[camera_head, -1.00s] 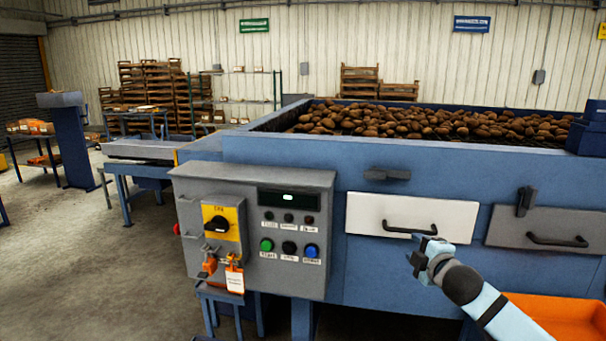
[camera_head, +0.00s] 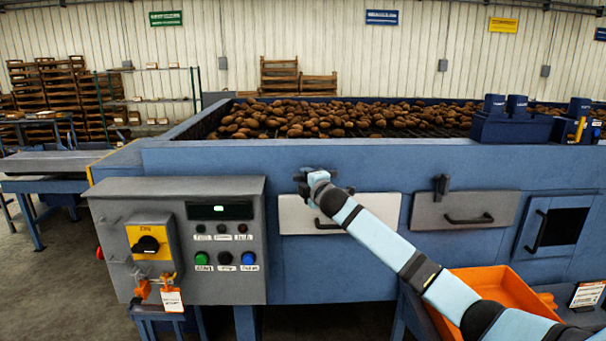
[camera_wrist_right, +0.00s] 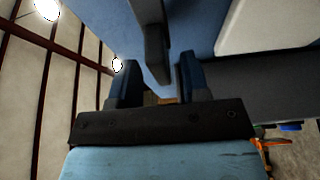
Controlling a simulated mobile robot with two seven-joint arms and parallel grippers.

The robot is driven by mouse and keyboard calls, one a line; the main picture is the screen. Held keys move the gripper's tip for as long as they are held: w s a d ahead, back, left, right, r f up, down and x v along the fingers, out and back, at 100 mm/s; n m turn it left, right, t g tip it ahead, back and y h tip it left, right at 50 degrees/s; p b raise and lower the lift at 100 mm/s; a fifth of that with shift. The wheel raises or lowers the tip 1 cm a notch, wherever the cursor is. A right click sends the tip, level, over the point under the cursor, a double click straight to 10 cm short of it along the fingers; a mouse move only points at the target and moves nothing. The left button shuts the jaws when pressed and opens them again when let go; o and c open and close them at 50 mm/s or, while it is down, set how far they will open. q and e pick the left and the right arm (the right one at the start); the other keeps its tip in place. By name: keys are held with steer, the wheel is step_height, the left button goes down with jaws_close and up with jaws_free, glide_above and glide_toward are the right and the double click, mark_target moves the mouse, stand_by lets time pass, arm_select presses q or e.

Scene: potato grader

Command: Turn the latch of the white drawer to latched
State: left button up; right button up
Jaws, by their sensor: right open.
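The white drawer (camera_head: 375,207) is closed in the blue grader's front, with a black handle (camera_head: 326,225). Its dark latch (camera_head: 322,170) is above the drawer's left part, mostly hidden behind my right gripper (camera_head: 303,181) in the head view. In the wrist view the latch is a dark grey bar (camera_wrist_right: 155,52) reaching down between the two fingers of my open right gripper (camera_wrist_right: 154,78); I cannot tell whether they touch it. A corner of the white drawer (camera_wrist_right: 262,24) shows there too. My left gripper is not in view.
A grey control box (camera_head: 240,275) with a yellow switch plate and buttons stands out left of the white drawer. A grey drawer (camera_head: 430,213) with an upright latch (camera_head: 441,186) is to the right. An orange bin (camera_head: 485,287) is below my right arm.

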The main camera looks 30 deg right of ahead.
steer(key=shift+w+d, duration=0.15)
steer(key=shift+w, duration=0.95)
jaws_close()
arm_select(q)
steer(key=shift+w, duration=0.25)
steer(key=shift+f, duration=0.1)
arm_select(e)
steer(key=shift+f, duration=0.1)
